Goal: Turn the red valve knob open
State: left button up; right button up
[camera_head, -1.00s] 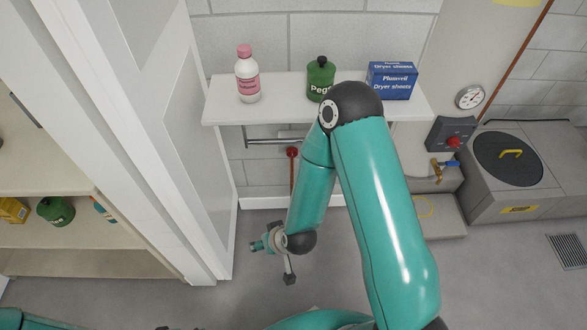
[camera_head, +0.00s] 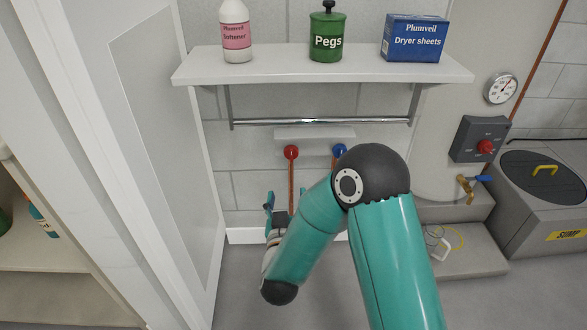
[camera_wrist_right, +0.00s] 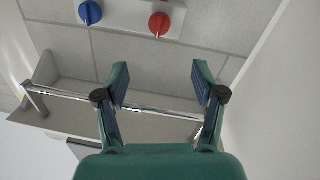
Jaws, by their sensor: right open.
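The red valve knob (camera_head: 291,152) sits on a white plate on the wall, under the shelf, with a copper pipe below it. In the right wrist view the red knob (camera_wrist_right: 159,24) is at the top, beyond my fingertips and roughly in line with the gap between them. My right gripper (camera_head: 273,205) is below the knob in the head view, partly hidden by my own forearm. Its fingers stand open and empty in the right wrist view (camera_wrist_right: 158,80), apart from the knob. My left gripper is not in view.
A blue knob (camera_head: 339,150) sits right of the red one, close to my arm. A metal rail (camera_head: 320,122) runs under the white shelf (camera_head: 320,70), which holds a bottle (camera_head: 236,35), a Pegs tin (camera_head: 327,38) and a dryer-sheets box (camera_head: 415,42). A white door (camera_head: 165,130) stands at left.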

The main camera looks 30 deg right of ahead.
aim_at(292, 157)
jog(key=b+x, duration=0.3)
jog(key=x, duration=1.2)
jog(key=shift+w+d+b, duration=0.15)
jog(key=shift+d+b, duration=0.05)
jog(key=shift+b, duration=0.2)
jog(key=shift+w+d, duration=0.35)
jog(key=shift+w, duration=0.2)
jog(key=shift+c, duration=0.3)
jog(key=c, duration=1.1)
jog(key=shift+o, duration=0.2)
jog(key=shift+d, duration=0.25)
jog(key=shift+a, duration=0.1)
